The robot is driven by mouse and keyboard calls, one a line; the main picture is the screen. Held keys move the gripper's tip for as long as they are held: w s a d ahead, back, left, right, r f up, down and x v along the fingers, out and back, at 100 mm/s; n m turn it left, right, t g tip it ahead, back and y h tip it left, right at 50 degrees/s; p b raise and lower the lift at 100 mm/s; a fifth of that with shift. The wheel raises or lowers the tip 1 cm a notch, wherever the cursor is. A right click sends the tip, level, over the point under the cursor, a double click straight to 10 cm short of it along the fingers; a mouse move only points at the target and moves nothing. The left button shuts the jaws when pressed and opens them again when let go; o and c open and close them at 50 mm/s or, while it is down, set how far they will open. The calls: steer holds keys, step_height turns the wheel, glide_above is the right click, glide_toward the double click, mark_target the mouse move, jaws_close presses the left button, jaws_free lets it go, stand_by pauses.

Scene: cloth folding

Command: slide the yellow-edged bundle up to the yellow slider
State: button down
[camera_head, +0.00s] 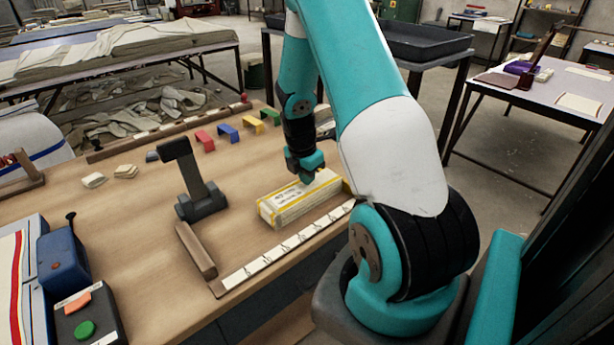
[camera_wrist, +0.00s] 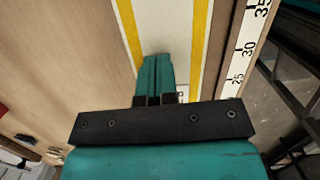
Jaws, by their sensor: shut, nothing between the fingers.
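The yellow-edged bundle (camera_head: 287,207) is a flat cream block with yellow edge bands, lying beside the ruler strip. It also fills the upper middle of the wrist view (camera_wrist: 170,27). My gripper (camera_head: 308,179) points down over the bundle's top, towards its far end. In the wrist view its fingers (camera_wrist: 155,75) are shut together with nothing between them; whether they touch the bundle is unclear. A yellow bracket-shaped piece (camera_head: 252,125) stands in a row farther back.
The ruler strip (camera_head: 285,251) runs along the table's near right edge. A dark upright stand (camera_head: 192,180) and a brown wooden block (camera_head: 196,250) are left of the bundle. Red (camera_head: 205,141), blue (camera_head: 228,131) and green (camera_head: 270,116) brackets stand behind. Open tabletop lies between.

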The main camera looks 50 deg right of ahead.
steer(key=shift+s+a+f, duration=0.1)
steer(key=shift+f, duration=0.35)
steer(key=shift+a+f, duration=0.1)
steer(key=shift+a, duration=0.65)
steer(key=shift+w+a+r+p, duration=0.1)
steer(key=shift+w+r+p, duration=0.15)
steer(key=shift+r+p, duration=0.6)
